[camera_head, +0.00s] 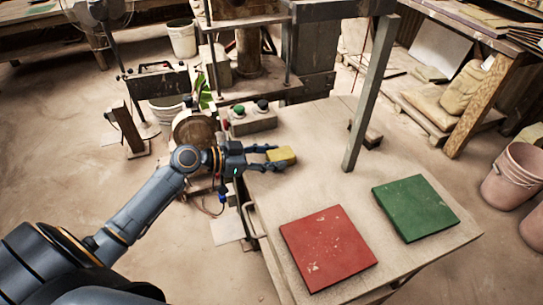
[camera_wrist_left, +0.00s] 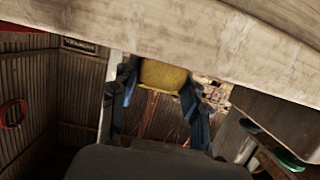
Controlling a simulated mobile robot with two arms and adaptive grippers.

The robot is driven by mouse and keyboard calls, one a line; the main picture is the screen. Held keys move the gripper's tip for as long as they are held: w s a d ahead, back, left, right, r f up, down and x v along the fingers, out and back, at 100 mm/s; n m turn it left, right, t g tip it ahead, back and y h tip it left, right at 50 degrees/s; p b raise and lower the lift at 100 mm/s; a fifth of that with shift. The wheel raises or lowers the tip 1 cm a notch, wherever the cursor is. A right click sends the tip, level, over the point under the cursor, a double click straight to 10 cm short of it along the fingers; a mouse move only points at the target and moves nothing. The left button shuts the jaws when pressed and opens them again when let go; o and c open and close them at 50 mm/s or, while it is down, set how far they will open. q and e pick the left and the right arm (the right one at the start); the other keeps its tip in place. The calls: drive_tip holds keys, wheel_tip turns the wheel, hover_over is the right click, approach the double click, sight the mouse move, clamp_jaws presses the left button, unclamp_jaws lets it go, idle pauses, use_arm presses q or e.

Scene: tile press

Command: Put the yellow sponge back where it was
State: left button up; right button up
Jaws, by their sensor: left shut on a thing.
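I cannot tell whether the sponge touches the table. My right gripper is not in view.
A red tile (camera_head: 327,247) and a green tile (camera_head: 414,208) lie on the table (camera_head: 325,185). A button box (camera_head: 250,121) stands behind the gripper. A metal post (camera_head: 371,95) rises right of the sponge. Table between sponge and tiles is clear.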

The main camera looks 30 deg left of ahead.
use_arm(q)
drive_tip(key=shift+f, duration=0.15)
drive_tip(key=o, duration=1.1)
drive_tip(key=shift+o, duration=1.4)
drive_tip(key=shift+a+r, duration=0.1)
drive_tip(key=shift+r, duration=0.1)
drive_tip(key=b+v, duration=0.2)
drive_tip(key=v, duration=1)
